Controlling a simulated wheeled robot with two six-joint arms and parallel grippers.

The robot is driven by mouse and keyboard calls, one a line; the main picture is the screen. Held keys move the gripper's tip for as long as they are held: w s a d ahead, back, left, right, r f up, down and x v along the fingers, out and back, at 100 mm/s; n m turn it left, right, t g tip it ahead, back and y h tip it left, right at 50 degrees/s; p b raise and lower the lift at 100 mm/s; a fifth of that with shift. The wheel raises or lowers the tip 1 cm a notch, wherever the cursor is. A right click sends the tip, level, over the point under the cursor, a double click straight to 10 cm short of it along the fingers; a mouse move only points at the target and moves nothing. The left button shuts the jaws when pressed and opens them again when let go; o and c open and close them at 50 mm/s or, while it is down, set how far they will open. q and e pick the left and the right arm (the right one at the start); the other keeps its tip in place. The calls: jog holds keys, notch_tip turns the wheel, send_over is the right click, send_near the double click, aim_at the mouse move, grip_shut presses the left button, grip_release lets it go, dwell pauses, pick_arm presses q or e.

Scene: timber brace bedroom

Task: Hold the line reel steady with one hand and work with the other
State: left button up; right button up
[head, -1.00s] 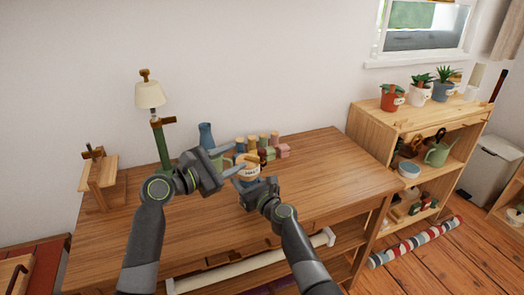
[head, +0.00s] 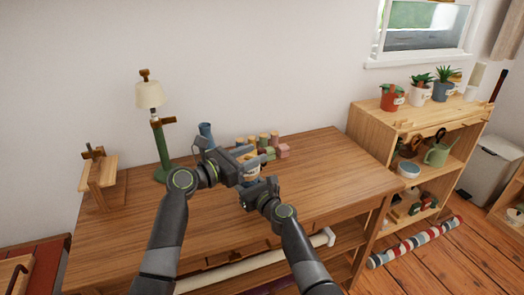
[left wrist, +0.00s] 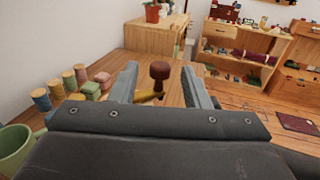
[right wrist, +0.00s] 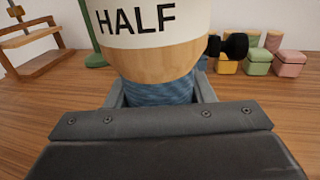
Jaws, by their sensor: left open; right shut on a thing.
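The line reel (right wrist: 160,62) fills the top of the right wrist view, with a white band marked HALF, a wooden body and blue line (right wrist: 160,92) below. My right gripper (head: 250,183) is shut on its lower part and holds it upright at the table. My left gripper (head: 254,155) is open at the reel's top, partly hiding it in the head view. In the left wrist view a dark red-brown knob (left wrist: 160,71) on a brass crank arm (left wrist: 148,97) stands between the open fingers, apart from both.
Colored spools (left wrist: 58,88) and small lidded boxes (left wrist: 90,89) stand close behind the reel. A green mug (left wrist: 14,147) and a blue vase (head: 205,132) are near the left gripper. A green lamp (head: 161,145) stands left. The table's right side (head: 335,175) is clear.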

aim_at(262, 150)
pick_arm(q)
jog(key=shift+x, duration=1.85)
grip_shut()
